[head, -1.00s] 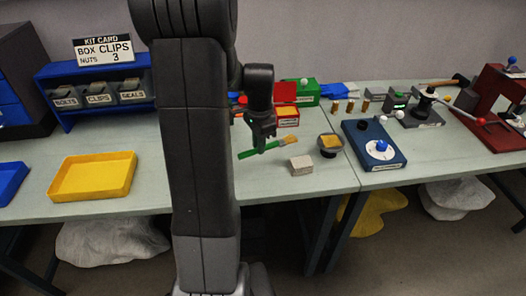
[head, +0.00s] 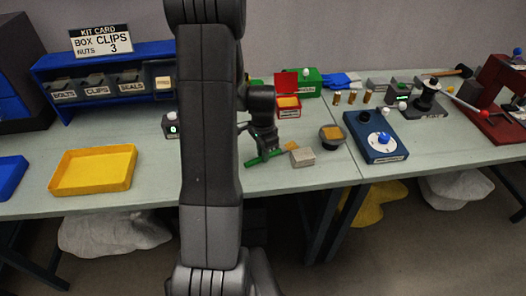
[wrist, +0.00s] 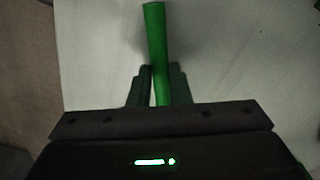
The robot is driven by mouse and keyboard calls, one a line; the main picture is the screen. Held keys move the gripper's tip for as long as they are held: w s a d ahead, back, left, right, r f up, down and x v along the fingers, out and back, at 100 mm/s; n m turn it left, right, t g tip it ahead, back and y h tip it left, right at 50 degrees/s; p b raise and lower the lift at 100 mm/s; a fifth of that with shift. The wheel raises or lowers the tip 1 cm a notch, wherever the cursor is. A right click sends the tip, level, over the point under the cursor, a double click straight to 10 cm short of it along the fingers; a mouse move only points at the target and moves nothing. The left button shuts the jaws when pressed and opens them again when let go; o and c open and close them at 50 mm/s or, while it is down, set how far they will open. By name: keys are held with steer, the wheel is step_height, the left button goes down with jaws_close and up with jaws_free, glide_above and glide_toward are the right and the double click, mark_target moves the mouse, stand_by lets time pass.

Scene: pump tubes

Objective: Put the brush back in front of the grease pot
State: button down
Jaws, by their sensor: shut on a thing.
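The brush has a green handle (head: 252,162) and tan bristles (head: 291,146) at its right end. My gripper (head: 265,152) is shut on the green handle. In the wrist view the handle (wrist: 154,35) runs between the two fingers (wrist: 159,88) and out past them. The brush is low over the bench top, just left of the grease pot; I cannot tell whether it touches the bench. The grease pot (head: 332,143) is a dark round pot with yellow-brown content. The bristle end is close to a small pale block.
The pale block (head: 302,157) stands between the brush and the pot. A red open box (head: 289,111) is behind. A blue device (head: 374,150) stands right of the pot. A yellow tray (head: 93,188) is at the left. The bench's front edge is close.

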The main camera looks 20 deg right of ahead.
steer(key=c, duration=1.3)
jaws_free()
steer(key=shift+c, duration=0.2)
steer(key=shift+r, duration=0.1)
step_height(320, 180, up, 12)
steer(key=shift+b, duration=0.35)
